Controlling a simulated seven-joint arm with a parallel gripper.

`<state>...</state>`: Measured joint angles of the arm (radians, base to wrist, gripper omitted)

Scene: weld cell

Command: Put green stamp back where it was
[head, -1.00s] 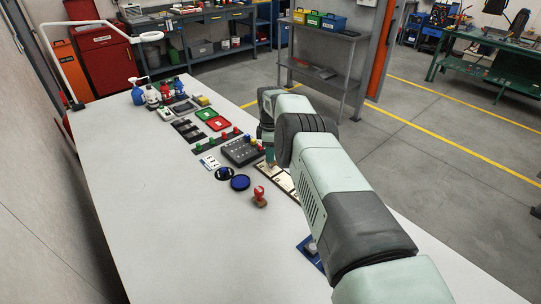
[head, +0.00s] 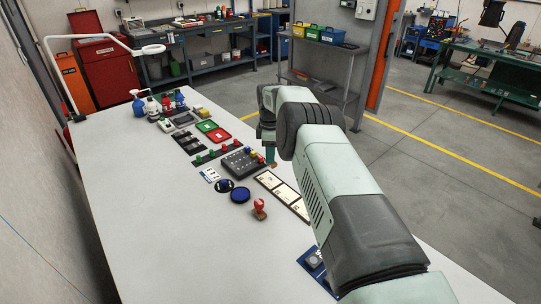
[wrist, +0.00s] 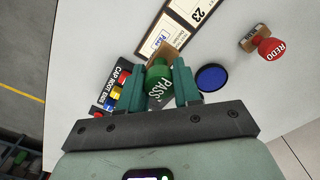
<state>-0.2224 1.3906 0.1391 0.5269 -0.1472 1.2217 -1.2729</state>
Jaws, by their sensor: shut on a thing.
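My gripper (wrist: 168,88) is shut on the green stamp (wrist: 156,84), which reads PASS, in the wrist view. Its wooden base (wrist: 166,56) points away from the gripper, over the card strip's edge in the picture. In the head view my gripper (head: 268,150) is beside the dark panel, past the far end of the card strip; a bit of tan wood shows under it. Whether the stamp touches anything below cannot be told. A red stamp (head: 259,209), marked REDO in the wrist view (wrist: 271,47), stands apart on the table.
The card strip (head: 283,192), blue ink pad (head: 240,195) and dark panel (head: 240,164) with coloured caps are close by. Small red and green pieces (head: 211,152), red and green trays (head: 214,131) and bottles (head: 158,105) lie farther back. The table's left side is clear.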

